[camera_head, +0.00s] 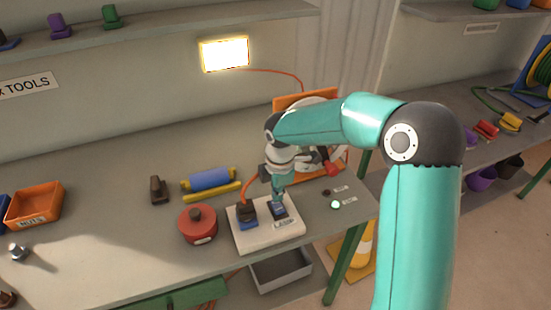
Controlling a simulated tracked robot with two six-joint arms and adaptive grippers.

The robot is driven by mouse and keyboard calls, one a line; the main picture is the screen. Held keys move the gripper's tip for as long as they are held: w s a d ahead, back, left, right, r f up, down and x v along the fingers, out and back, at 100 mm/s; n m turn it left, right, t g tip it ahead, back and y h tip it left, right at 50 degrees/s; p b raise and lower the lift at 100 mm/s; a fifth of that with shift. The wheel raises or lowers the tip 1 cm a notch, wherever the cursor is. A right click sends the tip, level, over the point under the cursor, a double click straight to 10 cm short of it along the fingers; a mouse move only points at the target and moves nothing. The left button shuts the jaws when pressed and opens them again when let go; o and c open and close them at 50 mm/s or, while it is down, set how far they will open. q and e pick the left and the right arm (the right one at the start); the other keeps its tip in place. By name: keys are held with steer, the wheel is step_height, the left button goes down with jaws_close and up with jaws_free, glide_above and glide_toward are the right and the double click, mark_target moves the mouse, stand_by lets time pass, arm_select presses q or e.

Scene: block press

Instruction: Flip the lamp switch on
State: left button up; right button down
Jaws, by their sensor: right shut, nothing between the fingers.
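The lamp (224,53) is a rectangular panel in a yellow frame on the back wall, and it glows bright white. A pale switch board (262,240) lies near the bench's front edge. The gripper partly hides the switch. My left gripper is not in view.
A red round container (198,224) is close to the left of the board. A blue roller (210,179) lies behind it. A green light (336,205) glows right of the board. An orange bin (35,204) stands far left.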

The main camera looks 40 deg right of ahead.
step_height(320, 180, up, 11)
steer(key=w, duration=0.1)
steer(key=shift+w+d+b, duration=0.2)
steer(key=shift+w+b, duration=0.05)
steer(key=shift+b, duration=0.2)
